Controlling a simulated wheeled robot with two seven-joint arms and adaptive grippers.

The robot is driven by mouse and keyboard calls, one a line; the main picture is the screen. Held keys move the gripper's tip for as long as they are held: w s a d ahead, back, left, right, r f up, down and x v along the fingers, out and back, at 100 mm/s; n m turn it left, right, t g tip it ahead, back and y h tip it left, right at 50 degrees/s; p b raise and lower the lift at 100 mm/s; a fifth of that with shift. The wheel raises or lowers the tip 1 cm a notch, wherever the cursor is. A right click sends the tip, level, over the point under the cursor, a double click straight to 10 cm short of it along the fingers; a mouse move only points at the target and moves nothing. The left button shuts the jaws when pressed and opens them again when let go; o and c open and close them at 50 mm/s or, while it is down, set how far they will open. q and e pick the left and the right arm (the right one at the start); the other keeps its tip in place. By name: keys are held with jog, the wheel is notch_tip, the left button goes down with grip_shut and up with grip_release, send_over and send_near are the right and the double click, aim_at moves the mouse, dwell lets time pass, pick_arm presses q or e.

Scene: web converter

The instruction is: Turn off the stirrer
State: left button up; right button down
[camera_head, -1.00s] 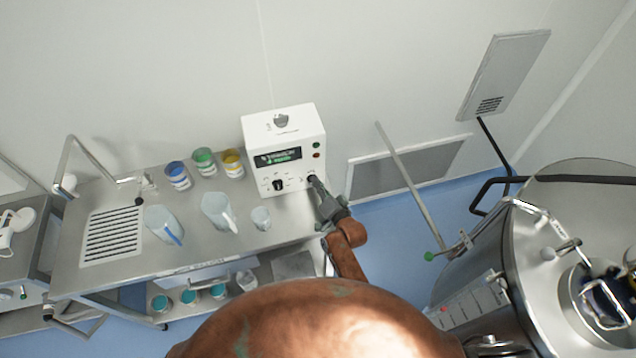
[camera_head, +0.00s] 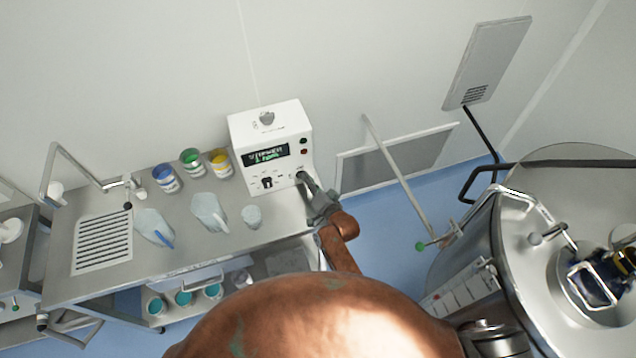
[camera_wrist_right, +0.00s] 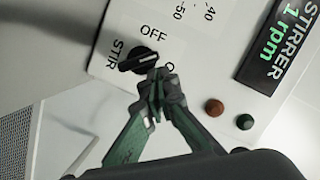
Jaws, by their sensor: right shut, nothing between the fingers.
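The white control box (camera_head: 272,150) stands at the right end of the steel bench. Its display (camera_wrist_right: 283,38) reads "STIRRER 1 rpm" in the right wrist view. A black knob (camera_wrist_right: 138,60) sits on the box's panel among labels, with "OFF" and "STIR" readable; one label is partly hidden by my fingers. My right gripper (camera_wrist_right: 158,82) is shut and empty, its fingertips right beside the knob's right end. I cannot tell whether they touch it. In the head view my right gripper (camera_head: 306,182) is at the panel's lower right corner. My left gripper is not in view.
A second black knob (camera_head: 267,183) is further left on the panel. A large steel vessel (camera_head: 535,260) is at the right, with blue floor between.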

jog(key=d+r+p, duration=0.2)
jog(key=shift+w+r, duration=0.15)
jog(key=shift+r, duration=0.15)
jog(key=b+v, duration=0.1)
jog(key=v, duration=0.9)
jog(key=shift+d, duration=0.15)
jog(key=s+d+f+n+g+h+b, duration=0.1)
jog(key=s+d+f+g+h+b, duration=0.15)
jog(key=s+d+f, duration=0.65)
jog(key=s+d+f+n+g+h+b, duration=0.1)
jog(key=s+d+f+n+g+b, duration=0.2)
jog(key=f, duration=1.3)
jog(key=s+d+f+g+h+b, duration=0.15)
jog(key=s+d+f, duration=0.25)
jog(key=s+f, duration=0.55)
jog(key=s+d+f+n+g+b, duration=0.1)
jog(key=s+d+f+g+b, duration=0.1)
jog(key=s+f, duration=0.8)
jog(key=s+d+f+n+g+h+b, duration=0.1)
jog(key=s+d+f+g+b, duration=0.1)
jog(key=s+f, duration=0.9)
jog(key=s+d+f+n+g+h+b, duration=0.1)
jog(key=s+d+f+b, duration=0.3)
jog(key=s+f, duration=0.7)
notch_tip(320, 180, down, 2)
jog(key=shift+s+d+f+g, duration=0.15)
jog(key=shift+s+d+g, duration=0.1)
jog(key=shift+g, duration=0.55)
